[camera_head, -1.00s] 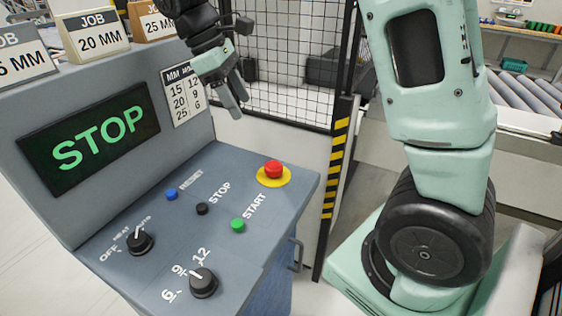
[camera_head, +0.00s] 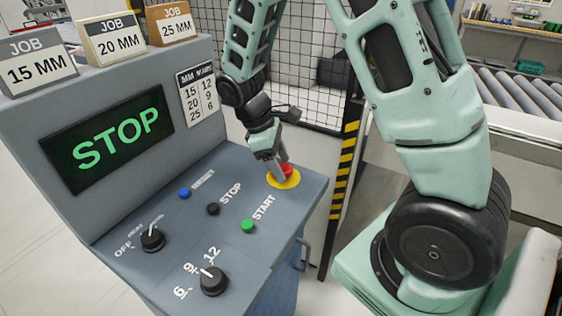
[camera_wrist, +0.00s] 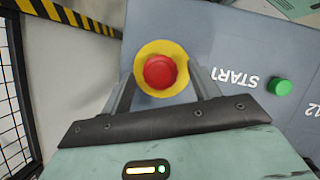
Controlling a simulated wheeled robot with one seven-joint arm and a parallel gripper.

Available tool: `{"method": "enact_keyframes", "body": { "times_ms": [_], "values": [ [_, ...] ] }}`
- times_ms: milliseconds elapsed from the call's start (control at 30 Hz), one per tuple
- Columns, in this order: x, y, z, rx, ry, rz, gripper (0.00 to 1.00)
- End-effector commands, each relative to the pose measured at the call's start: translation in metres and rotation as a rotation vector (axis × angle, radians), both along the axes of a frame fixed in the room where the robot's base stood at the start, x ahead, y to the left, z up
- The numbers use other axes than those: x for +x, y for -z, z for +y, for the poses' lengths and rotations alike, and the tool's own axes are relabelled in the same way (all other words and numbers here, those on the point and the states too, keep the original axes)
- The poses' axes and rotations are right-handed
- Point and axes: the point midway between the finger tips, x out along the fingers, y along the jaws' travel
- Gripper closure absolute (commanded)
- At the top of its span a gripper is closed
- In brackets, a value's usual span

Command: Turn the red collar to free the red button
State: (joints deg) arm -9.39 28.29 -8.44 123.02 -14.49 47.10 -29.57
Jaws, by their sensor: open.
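The red button (camera_head: 286,170) with its collar sits on a yellow disc (camera_head: 289,184) at the far right corner of the sloped console. In the wrist view the red button (camera_wrist: 160,72) shows as a round red cap in the middle of the yellow disc (camera_wrist: 147,53). My gripper (camera_head: 279,172) is at the button from above, pointing down. In the wrist view its two fingers (camera_wrist: 160,82) are apart, one on each side of the red cap. I cannot tell whether they touch it. The gripper hides part of the button in the head view.
The console (camera_head: 222,248) also bears a blue button (camera_head: 184,193), a black button (camera_head: 213,209), a green button (camera_head: 247,226) and two black knobs (camera_head: 213,281). Its screen (camera_head: 110,140) reads STOP. A mesh fence (camera_head: 300,98) and a striped post (camera_head: 345,165) stand behind.

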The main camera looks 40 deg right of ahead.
Motion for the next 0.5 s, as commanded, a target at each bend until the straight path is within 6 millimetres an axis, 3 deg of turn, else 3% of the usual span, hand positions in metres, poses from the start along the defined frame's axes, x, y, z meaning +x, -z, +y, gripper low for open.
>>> {"method": "enact_keyframes", "body": {
  "times_ms": [367, 500],
  "values": [
    [-0.0023, 0.0065, -0.0017, 0.0, 0.0, 0.0, 0.39],
    [-0.0022, 0.0063, -0.0016, 0.0, 0.0, 0.0, 0.72]
  ]
}}
